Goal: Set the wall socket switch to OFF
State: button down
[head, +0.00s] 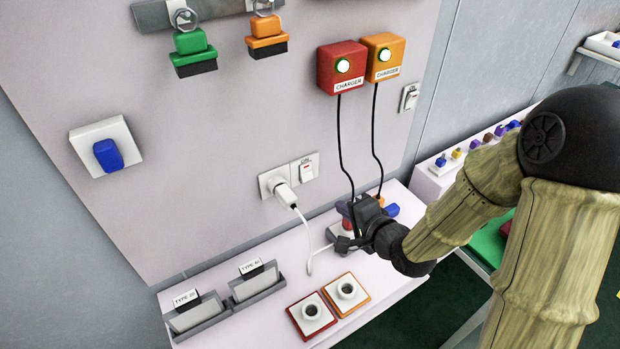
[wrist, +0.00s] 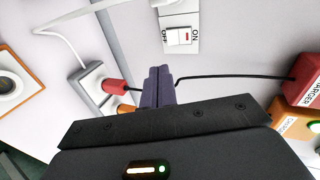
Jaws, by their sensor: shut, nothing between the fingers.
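The wall socket switch is a small white rocker (head: 306,171) with a red mark, on a white plate beside a socket. In the head view "ON" is printed above it. The wrist view shows the switch (wrist: 181,37) turned sideways, with "OFF" at its left and "ON" at its right. Which way the rocker is pressed is too small to tell. A white plug (head: 285,194) with a white cable sits in the socket. My gripper (wrist: 158,85) is shut and empty, apart from the switch. In the head view my gripper (head: 368,212) is below and right of the switch.
A power strip (wrist: 94,84) with a red plug (wrist: 115,86) lies close to my fingers. Black cables hang from the red charger (head: 341,68) and orange charger (head: 383,57). The wall around the socket switch is clear.

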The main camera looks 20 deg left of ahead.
jog(key=shift+s+a+r+m+y, duration=0.1)
jog(key=shift+a+r+m+y, duration=0.25)
jog(key=shift+a+y, duration=0.1)
jog(key=p, duration=0.5)
send_near(301, 181)
jog(key=x, duration=0.6)
jog(key=shift+d+f+b, duration=0.1)
jog(key=shift+f+b, duration=0.1)
jog(key=shift+b, duration=0.3)
